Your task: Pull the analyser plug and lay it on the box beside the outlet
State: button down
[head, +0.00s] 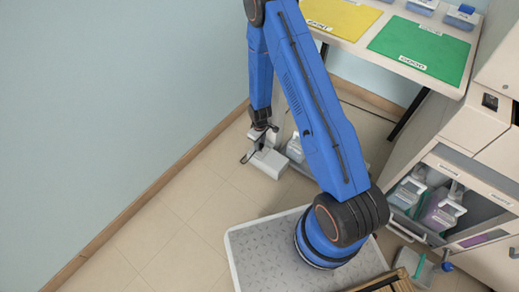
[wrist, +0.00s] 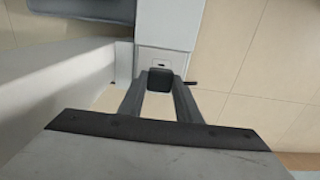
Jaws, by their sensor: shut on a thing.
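My gripper (head: 266,130) points down beside the wall, over a low pale box (head: 269,161) on the floor. In the wrist view my gripper's two fingers (wrist: 159,90) are shut on a dark plug (wrist: 160,79). The plug is at the near edge of a pale face with a small dark mark (wrist: 161,66), which I take to be the outlet box. I cannot tell whether the plug is seated or clear of the outlet. In the head view the plug is too small to make out, and a thin dark cord (head: 245,157) loops left of the box.
A table with yellow (head: 342,17) and green (head: 420,50) mats is above. A cabinet (head: 460,195) with bottles stands right. Floor left of the box is clear up to the wall.

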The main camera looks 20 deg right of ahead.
jog(key=shift+r, duration=1.9)
jog(key=shift+r, duration=0.15)
